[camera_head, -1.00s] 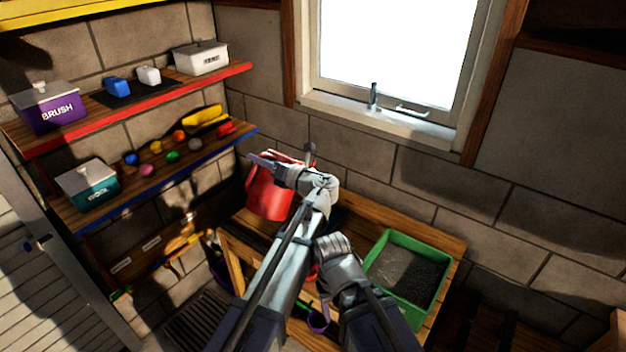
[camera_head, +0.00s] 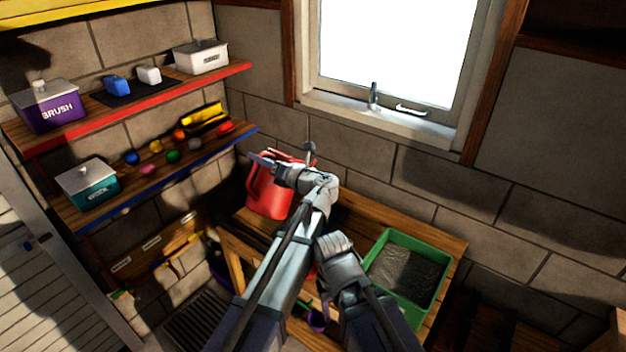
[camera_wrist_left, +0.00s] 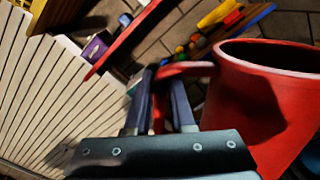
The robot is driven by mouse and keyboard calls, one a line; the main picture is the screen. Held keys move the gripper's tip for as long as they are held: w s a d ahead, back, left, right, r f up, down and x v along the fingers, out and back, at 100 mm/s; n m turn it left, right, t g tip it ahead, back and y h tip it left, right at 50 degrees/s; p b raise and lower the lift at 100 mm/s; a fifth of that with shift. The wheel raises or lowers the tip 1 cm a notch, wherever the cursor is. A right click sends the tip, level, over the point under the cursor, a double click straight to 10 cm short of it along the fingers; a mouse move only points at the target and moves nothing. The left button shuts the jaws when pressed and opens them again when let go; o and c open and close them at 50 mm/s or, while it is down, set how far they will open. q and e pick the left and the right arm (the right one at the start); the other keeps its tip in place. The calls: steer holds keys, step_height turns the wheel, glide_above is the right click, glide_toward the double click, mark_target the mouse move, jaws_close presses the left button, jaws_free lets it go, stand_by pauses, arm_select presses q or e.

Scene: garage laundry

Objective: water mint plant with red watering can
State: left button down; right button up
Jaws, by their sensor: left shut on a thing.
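The red watering can (camera_head: 266,192) is held up at the left end of the wooden bench. My left gripper (camera_head: 262,159) is shut on its handle; the left wrist view shows the handle (camera_wrist_left: 186,69) reaching between the two fingers (camera_wrist_left: 160,100) and the can's wide open rim on the right. The can's spout cannot be made out. My right gripper (camera_head: 326,283) is low in front of the bench, and its jaws are too unclear to read. I cannot make out a mint plant in either view; my arms cover the middle of the bench.
A green tray (camera_head: 381,278) of dark soil stands on the right of the bench (camera_head: 437,239). Shelves on the left wall hold a purple BRUSH box (camera_head: 50,106), a teal box (camera_head: 88,185), a white box (camera_head: 201,58) and several small coloured items. A window is behind the bench.

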arm_select(q)
steer(key=shift+r, duration=0.2)
steer(key=shift+w+d+r+m+p, duration=0.2)
steer(key=shift+w+r+m+p, duration=0.05)
steer(key=shift+r+p, duration=0.25)
steer(key=shift+w+d+r+m+p, duration=0.25)
steer(key=shift+r+p, duration=0.15)
steer(key=shift+p, duration=0.1)
steer(key=shift+w+r, duration=0.1)
steer(key=shift+r, duration=0.05)
steer(key=shift+w+d, duration=0.1)
steer(key=shift+d, duration=0.1)
stand_by(0.4)
